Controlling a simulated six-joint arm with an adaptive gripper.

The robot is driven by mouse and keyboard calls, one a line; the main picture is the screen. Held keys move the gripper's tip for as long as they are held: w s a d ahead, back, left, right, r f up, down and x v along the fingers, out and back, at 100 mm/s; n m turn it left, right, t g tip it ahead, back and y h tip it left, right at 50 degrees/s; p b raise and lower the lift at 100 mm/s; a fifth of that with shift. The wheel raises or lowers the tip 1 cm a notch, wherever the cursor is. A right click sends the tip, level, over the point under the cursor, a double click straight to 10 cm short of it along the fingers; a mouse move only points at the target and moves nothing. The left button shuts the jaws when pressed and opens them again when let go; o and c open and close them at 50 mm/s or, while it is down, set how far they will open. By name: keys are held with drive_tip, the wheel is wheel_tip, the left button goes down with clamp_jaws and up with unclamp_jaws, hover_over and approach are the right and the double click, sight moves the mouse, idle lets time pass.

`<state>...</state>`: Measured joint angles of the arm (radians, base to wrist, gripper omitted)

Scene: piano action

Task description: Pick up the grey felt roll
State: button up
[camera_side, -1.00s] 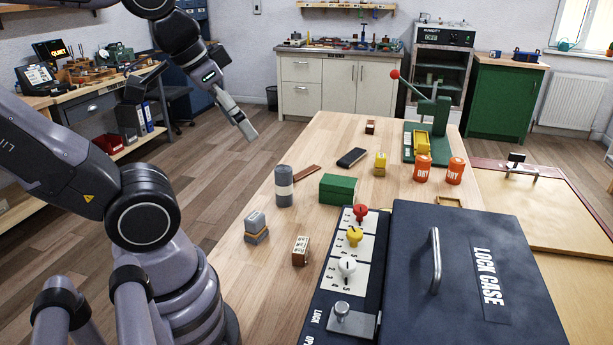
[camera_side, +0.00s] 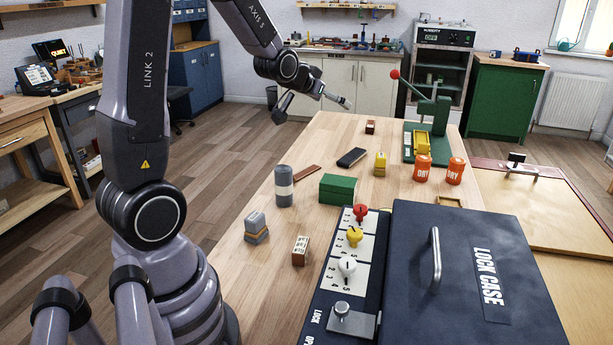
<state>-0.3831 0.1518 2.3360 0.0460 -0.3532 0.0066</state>
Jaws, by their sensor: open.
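The grey felt roll (camera_side: 284,186) stands upright on the wooden table, left of the green box. It is a dark grey cylinder with a paler band around its middle. My gripper (camera_side: 345,102) is beyond the far end of the table in the picture, well above and to the right of the roll and apart from it. It is open and small in view, and I see nothing between its fingers.
The lock case (camera_side: 470,280) fills the front right. A green press (camera_side: 430,125) stands at the far right.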

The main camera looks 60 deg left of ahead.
drive_tip(key=w+a+f+n+t+y, duration=0.2)
drive_tip(key=w+a+f+y, duration=0.1)
drive_tip(key=a+f, duration=0.8)
drive_tip(key=n+t+y, duration=0.1)
drive_tip(key=n+y, duration=0.1)
drive_tip(key=y, duration=0.2)
hover_over(286, 166)
drive_tip(key=v, duration=0.3)
wheel_tip(286, 166, down, 9)
drive_tip(key=shift+f, duration=0.15)
wheel_tip(286, 166, down, 6)
drive_tip(key=shift+r, duration=0.2)
drive_tip(key=shift+w+a+f, duration=0.4)
drive_tip(key=shift+w+a, duration=0.15)
drive_tip(key=shift+w, duration=0.1)
drive_tip(key=shift+w+a, duration=0.4)
drive_tip(key=shift+w, duration=0.1)
drive_tip(key=c, duration=1.2)
